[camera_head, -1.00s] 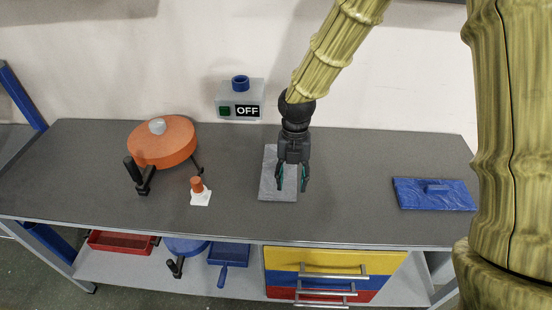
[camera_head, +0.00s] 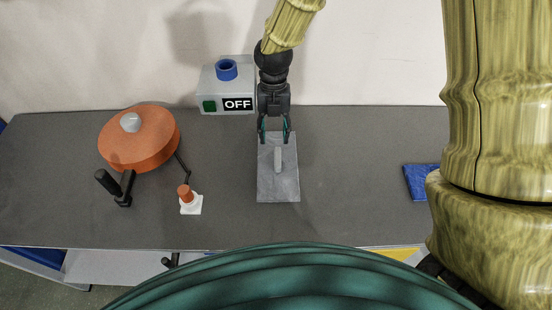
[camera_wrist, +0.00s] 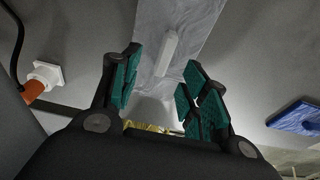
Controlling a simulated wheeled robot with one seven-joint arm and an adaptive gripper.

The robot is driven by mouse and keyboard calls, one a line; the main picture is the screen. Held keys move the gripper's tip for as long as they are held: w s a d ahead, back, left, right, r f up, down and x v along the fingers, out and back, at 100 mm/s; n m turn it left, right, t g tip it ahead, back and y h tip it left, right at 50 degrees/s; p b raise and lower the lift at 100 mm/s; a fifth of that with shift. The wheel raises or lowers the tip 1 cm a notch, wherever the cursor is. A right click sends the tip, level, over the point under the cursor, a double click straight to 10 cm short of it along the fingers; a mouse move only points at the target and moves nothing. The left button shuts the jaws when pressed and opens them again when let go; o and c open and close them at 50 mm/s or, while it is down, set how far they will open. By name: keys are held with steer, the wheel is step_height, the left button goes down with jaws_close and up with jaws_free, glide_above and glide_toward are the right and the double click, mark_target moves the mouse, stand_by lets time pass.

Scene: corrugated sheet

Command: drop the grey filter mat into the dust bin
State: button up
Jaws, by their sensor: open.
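The grey filter mat (camera_head: 265,188) lies flat on the dark bench, a pale sheet with a raised light grey handle (camera_head: 278,160) in its middle. In the wrist view the mat (camera_wrist: 200,20) and its handle (camera_wrist: 167,52) show beyond the fingers. My gripper (camera_head: 275,140) is open and empty, over the far end of the mat, with the handle nearer the front. Its fingers with teal pads (camera_wrist: 160,78) spread apart in the wrist view. The height above the mat is hard to tell. I cannot pick out the dust bin for certain.
A grey box (camera_head: 210,75) with an OFF sign and blue ring stands behind, left of my gripper. An orange round body (camera_head: 150,145) with black handles and a small orange cone (camera_head: 185,193) are on the left. A blue handled plate (camera_head: 420,180) lies right. Bench between is clear.

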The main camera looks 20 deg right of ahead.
mark_target(278, 156)
steer(key=shift+s+f+p, duration=0.2)
steer(key=shift+f, duration=0.75)
steer(key=shift+s+f+p, duration=0.15)
steer(key=shift+s+f, duration=0.05)
steer(key=shift+f, duration=0.7)
steer(key=shift+s+d+f+p, duration=0.15)
steer(key=shift+s+f+p, duration=0.15)
steer(key=shift+f+p, duration=0.25)
steer(key=shift+s+d+f+p, duration=0.1)
steer(key=shift+f+p, duration=0.15)
steer(key=shift+f, duration=0.45)
steer(key=shift+s+a+f+p, duration=0.1)
steer(key=shift+f+p, duration=0.1)
steer(key=shift+f, duration=0.45)
steer(key=shift+s+d+f+p, duration=0.1)
steer(key=shift+f+p, duration=0.15)
steer(key=shift+f, duration=0.45)
jaws_close()
